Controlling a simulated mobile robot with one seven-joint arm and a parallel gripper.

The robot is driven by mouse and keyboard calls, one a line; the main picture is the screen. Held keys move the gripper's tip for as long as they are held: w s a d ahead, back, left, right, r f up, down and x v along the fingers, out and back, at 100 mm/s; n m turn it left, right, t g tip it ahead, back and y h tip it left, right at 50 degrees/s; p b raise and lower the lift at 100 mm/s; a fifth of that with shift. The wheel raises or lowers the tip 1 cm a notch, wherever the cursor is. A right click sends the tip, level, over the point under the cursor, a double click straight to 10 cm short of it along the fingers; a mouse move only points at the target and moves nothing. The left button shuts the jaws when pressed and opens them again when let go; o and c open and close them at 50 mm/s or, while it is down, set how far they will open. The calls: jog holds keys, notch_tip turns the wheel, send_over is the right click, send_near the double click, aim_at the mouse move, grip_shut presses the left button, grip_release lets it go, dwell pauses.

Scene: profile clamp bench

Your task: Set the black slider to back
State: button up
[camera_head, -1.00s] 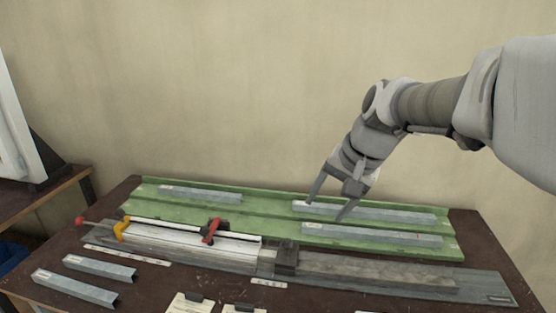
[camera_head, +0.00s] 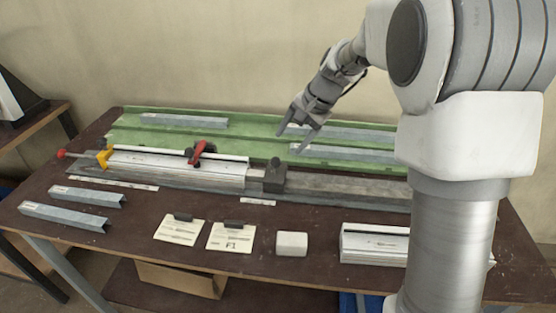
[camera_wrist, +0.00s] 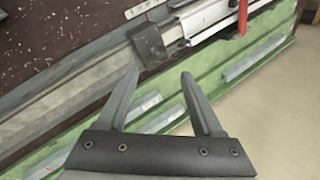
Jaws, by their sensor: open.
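The black slider (camera_head: 274,176) is a dark block on the long grey rail (camera_head: 330,184), just right of the white profile in the clamp. In the wrist view the black slider (camera_wrist: 153,46) lies just beyond the fingertips. My gripper (camera_head: 288,142) is open and empty, above the green tray, behind and slightly right of the slider. In the wrist view my gripper (camera_wrist: 160,73) shows both fingers spread, with nothing between them. I see no contact with the slider; the exact height gap cannot be told.
A red lever (camera_head: 201,152) and yellow clamp (camera_head: 104,156) stand left on the rail. Grey profiles lie in the green tray (camera_head: 255,148). Cards (camera_head: 231,237), a pale block (camera_head: 291,243) and profiles (camera_head: 65,213) lie in front. My arm hides the bench's right end.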

aim_at(277, 159)
jog(key=b+x, duration=0.1)
jog(key=x, duration=0.8)
jog(key=shift+w+a+f, duration=0.15)
jog(key=shift+f, duration=0.1)
jog(key=shift+c, duration=0.3)
grip_shut()
dwell(0.6)
